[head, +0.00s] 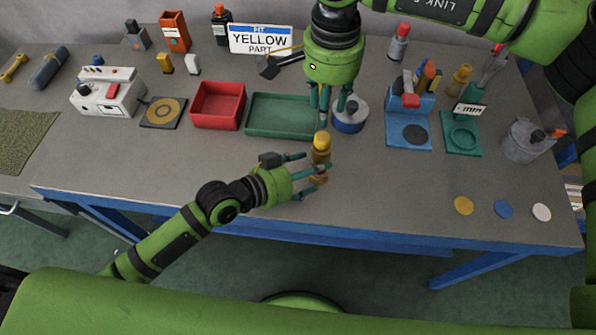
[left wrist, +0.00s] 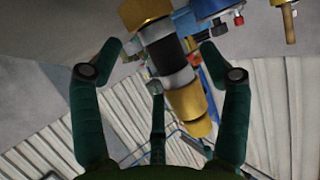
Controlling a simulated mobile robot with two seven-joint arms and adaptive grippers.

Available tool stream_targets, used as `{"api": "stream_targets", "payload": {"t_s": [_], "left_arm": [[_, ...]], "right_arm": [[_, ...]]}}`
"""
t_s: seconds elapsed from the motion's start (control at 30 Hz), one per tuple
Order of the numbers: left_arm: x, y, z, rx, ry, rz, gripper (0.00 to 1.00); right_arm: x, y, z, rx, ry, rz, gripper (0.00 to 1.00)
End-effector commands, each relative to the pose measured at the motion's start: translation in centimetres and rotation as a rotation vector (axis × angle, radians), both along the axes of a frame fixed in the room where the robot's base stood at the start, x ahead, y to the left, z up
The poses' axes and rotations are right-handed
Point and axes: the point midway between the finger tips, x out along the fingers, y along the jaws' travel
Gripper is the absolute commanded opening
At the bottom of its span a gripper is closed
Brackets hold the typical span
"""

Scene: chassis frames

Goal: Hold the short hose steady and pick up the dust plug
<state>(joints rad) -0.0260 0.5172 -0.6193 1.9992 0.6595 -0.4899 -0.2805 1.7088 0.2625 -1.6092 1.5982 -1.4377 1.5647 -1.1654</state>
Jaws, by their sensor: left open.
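The short hose (head: 321,150) has gold ends and a dark middle and stands at the table's front. In the left wrist view the short hose (left wrist: 172,62) lies between the spread fingers, with gaps on both sides. My left gripper (head: 308,176) is open around its lower part; no firm contact shows. My right gripper (head: 331,108) points down beside the right end of the green tray (head: 252,129), near a round blue-and-white tin (head: 350,117). Its fingers look apart, and I see nothing between them. I cannot pick out the dust plug with certainty.
A red bin (head: 217,121) stands left of the tray. A blue fixture (head: 408,139), a green fixture (head: 459,150) and a grey pot (head: 523,140) stand to the right. Coloured discs (head: 503,209) lie at the front right. The table between them and the hose is clear.

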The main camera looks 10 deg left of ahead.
Motion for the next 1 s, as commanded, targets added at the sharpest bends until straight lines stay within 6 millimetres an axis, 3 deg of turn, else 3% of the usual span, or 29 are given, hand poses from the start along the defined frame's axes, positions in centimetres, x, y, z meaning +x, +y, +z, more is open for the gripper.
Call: {"api": "stream_targets", "payload": {"t_s": [0.23,0.57,0.6,0.73,0.77,1.0], "left_arm": [[1.7,-2.0,-1.1,0.000,0.000,0.000,0.77],[2.0,-2.3,-1.3,0.001,-0.001,0.000,0.77],[2.0,-2.3,-1.3,0.001,-0.001,0.000,0.69],[2.0,-2.3,-1.3,0.001,-0.001,0.001,0.17],[2.0,-2.3,-1.3,0.001,-0.001,0.001,0.12],[2.0,-2.3,-1.2,0.001,-0.001,0.001,0.12]], "right_arm": [[0.0,0.0,0.0,0.000,0.000,0.000,0.39],[0.0,0.0,0.0,0.000,0.000,0.000,0.39],[0.0,0.0,0.0,0.000,0.000,0.000,0.39],[0.0,0.0,0.0,0.000,0.000,0.000,0.39],[0.0,0.0,0.0,0.000,0.000,0.000,0.39],[0.0,0.0,0.0,0.000,0.000,0.000,0.39]]}}
